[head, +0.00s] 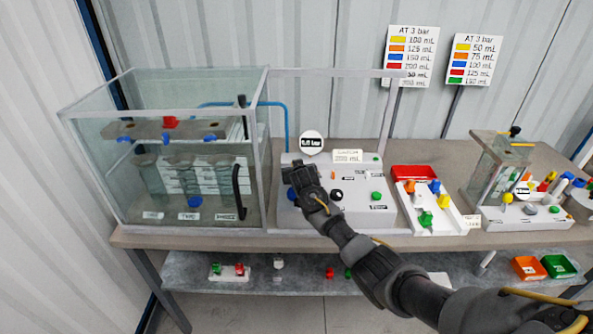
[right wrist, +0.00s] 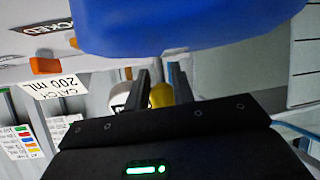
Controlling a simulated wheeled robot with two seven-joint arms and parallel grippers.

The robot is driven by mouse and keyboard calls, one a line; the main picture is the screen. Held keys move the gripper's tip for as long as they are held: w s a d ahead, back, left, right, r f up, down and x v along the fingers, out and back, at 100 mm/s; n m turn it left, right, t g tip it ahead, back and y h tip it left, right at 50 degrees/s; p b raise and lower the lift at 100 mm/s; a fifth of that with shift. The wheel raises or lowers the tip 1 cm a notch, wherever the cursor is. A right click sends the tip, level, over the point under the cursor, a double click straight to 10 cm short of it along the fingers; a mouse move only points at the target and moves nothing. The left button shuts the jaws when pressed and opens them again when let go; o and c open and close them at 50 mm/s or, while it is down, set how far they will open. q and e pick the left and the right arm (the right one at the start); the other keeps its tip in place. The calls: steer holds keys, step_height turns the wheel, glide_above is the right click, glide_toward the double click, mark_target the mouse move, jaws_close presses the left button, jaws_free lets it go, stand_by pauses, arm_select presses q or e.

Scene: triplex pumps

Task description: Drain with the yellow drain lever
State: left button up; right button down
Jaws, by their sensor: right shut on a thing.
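The control panel (head: 350,212) is a white sloped box at the middle of the bench. My right gripper (head: 300,180) is over its left part, pointing away from me. In the right wrist view its two dark fingers (right wrist: 162,82) stand on either side of a yellow part (right wrist: 160,96), which looks like the yellow drain lever. The gripper is shut on it. The lever is hidden behind the gripper in the head view. My left gripper is not in view.
A round gauge (head: 312,142), seeming to read 0.0 bar, stands behind the gripper beside a catch label (head: 347,156). A glass tank (head: 100,185) is close on the left. A tray of coloured parts (head: 435,215) and another rig (head: 500,165) stand right.

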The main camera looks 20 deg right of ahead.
steer(key=shift+w+r, duration=0.1)
steer(key=shift+r, duration=0.2)
steer(key=c, duration=1.5)
jaws_free()
steer(key=o, duration=0.3)
steer(key=shift+f, duration=0.15)
steer(key=b+v, duration=0.1)
steer(key=v, duration=1)
